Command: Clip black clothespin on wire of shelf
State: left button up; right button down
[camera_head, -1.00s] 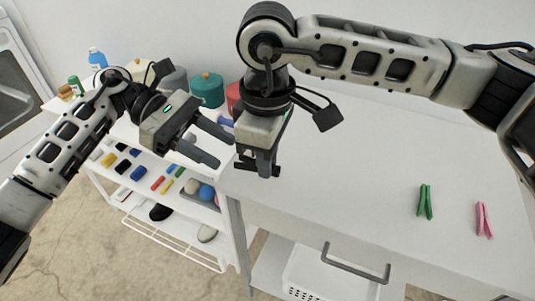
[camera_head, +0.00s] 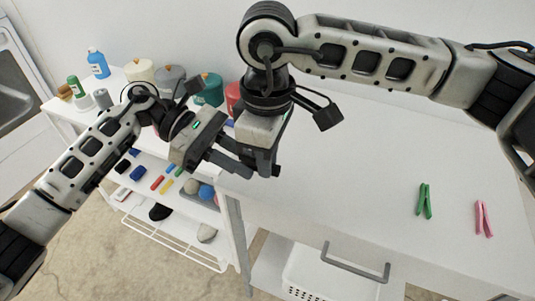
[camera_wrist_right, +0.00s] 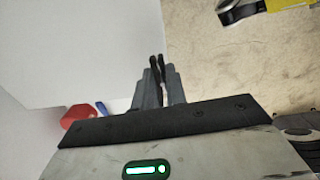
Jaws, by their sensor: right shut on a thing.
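My right gripper (camera_head: 262,168) is shut on the black clothespin, just above the left edge of the white table. The clothespin (camera_wrist_right: 158,70) stands up between the fingers in the right wrist view; in the head view only a small dark end shows. My left gripper (camera_head: 236,160) is beside the right one, its fingertips partly hidden behind it. I cannot tell whether its fingers are apart or whether they touch the clothespin. The wire rack (camera_head: 172,243) is the lowest level of the white shelf (camera_head: 235,240) at the left, below both grippers.
A green clothespin (camera_head: 424,201) and a pink clothespin (camera_head: 483,218) lie on the white table (camera_head: 350,190). Canisters and bottles (camera_head: 97,63) stand on the shelf top; small colored items and balls (camera_head: 206,192) are on the middle level. A white basket (camera_head: 320,275) is under the table.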

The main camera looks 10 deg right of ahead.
pick_arm(q)
jog(key=shift+c, duration=0.6)
pick_arm(e)
jog(key=c, duration=1.3)
grip_release()
jog(key=shift+c, duration=0.2)
jog(key=shift+r, duration=0.1)
